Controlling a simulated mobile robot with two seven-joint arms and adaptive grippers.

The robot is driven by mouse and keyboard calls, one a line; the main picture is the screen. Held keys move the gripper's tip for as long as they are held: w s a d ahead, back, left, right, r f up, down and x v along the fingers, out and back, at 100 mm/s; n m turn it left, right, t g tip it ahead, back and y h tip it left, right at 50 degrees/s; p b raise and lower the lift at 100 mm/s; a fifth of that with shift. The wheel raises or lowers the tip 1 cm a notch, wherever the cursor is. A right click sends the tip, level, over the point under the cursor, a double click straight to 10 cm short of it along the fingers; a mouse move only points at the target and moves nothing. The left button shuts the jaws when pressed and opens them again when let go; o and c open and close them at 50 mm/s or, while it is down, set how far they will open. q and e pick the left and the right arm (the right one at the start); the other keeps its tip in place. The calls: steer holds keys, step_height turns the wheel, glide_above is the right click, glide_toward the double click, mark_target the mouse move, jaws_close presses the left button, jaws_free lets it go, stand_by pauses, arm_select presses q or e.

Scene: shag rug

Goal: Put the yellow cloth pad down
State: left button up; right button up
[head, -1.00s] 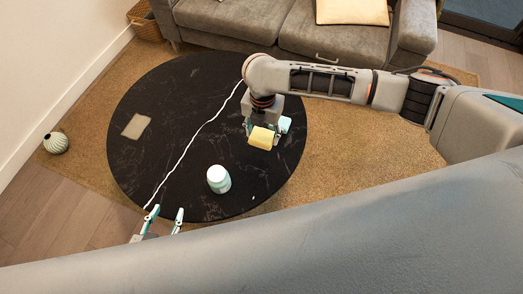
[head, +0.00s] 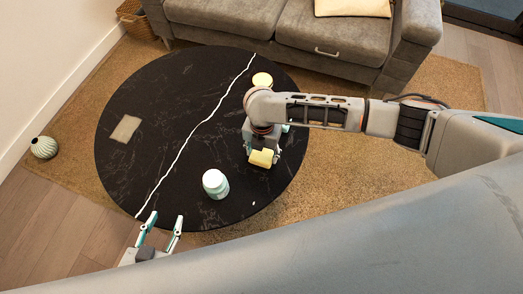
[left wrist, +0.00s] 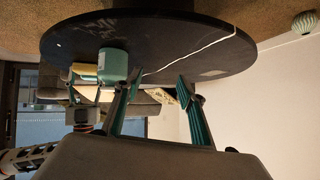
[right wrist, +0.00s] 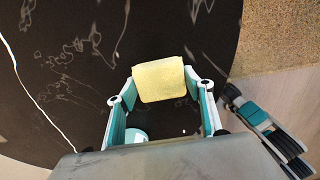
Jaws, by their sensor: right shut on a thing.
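The yellow cloth pad (head: 261,158) is between the fingertips of my right gripper (head: 263,153), over the right part of the round black table (head: 150,90). In the right wrist view the pad (right wrist: 160,80) spans the gap between both fingers, which are shut on it. I cannot tell whether its underside touches the table. My left gripper (head: 162,220) is open and empty at the table's near edge. Its fingers are spread in the left wrist view (left wrist: 155,100).
A yellow-topped round thing (head: 262,79) is at the table's far edge. A grey flat square (head: 125,129) lies at the left. A grey sofa (head: 320,35) stands behind.

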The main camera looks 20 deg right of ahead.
steer(key=shift+f, duration=0.1)
steer(key=o, duration=1)
arm_select(q)
steer(key=shift+f, duration=0.1)
arm_select(e)
steer(key=shift+o, duration=0.3)
